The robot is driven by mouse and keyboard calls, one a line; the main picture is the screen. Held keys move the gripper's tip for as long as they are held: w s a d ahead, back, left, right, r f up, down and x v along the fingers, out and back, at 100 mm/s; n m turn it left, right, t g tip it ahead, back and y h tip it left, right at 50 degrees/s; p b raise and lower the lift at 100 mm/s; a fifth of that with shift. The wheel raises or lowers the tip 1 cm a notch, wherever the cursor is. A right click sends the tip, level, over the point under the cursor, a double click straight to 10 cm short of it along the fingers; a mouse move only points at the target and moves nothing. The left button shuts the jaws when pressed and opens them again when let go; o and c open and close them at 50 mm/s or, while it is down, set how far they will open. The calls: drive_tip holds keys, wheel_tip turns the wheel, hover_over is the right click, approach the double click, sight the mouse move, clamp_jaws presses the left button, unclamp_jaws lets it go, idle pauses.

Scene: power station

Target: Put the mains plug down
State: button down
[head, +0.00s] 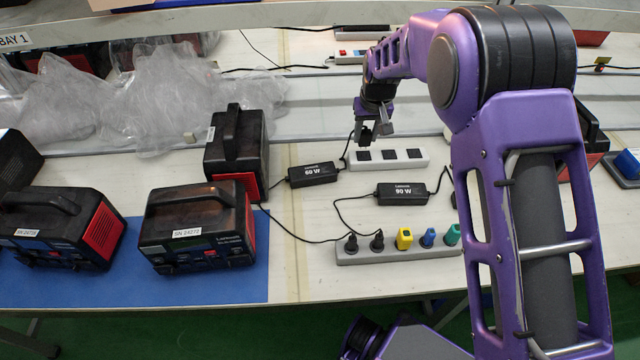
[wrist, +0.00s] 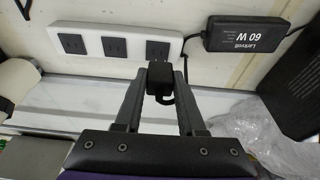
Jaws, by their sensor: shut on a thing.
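The black mains plug (wrist: 160,78) is held between the fingers of my gripper (wrist: 160,95), which is shut on it. In the head view my gripper (head: 372,132) is over the left end of a white socket strip (head: 408,161). The strip (wrist: 100,31) has dark outlets in the wrist view; the plug is in front of the rightmost one there. I cannot tell whether it touches the outlet. A black cord loops from the plug. The 60 W adapter (head: 313,174) lies left of the strip; it also shows in the wrist view (wrist: 245,33).
A grey strip (head: 398,253) nearer the front holds black, yellow, blue and green plugs. A 90 W adapter (head: 401,194) lies between the strips. Power stations (head: 200,228) stand at left, some on a blue mat (head: 215,287). Clear plastic wrap (head: 150,95) lies behind.

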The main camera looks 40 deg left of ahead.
drive_tip(key=s+a+r+n+g+y+b, duration=0.15)
drive_tip(key=s+n, duration=0.25)
drive_tip(key=s, duration=0.8)
drive_tip(key=s+a+r+n+h+b, duration=0.1)
drive_tip(key=s+a+n+b, duration=0.25)
drive_tip(key=s, duration=0.75)
drive_tip(key=shift+n+y, duration=0.25)
drive_tip(key=shift+n, duration=0.4)
drive_tip(key=f, duration=0.3)
drive_tip(key=s+f, duration=0.1)
drive_tip(key=f, duration=0.1)
drive_tip(key=shift+s+d, duration=0.1)
drive_tip(key=shift+d, duration=0.15)
drive_tip(key=shift+f+b, duration=0.6)
drive_tip(key=shift+f, duration=1.8)
drive_tip(key=shift+f, duration=0.1)
drive_tip(key=shift+f+b, duration=0.25)
drive_tip(key=shift+b, duration=0.1)
drive_tip(key=c, duration=0.5)
unclamp_jaws()
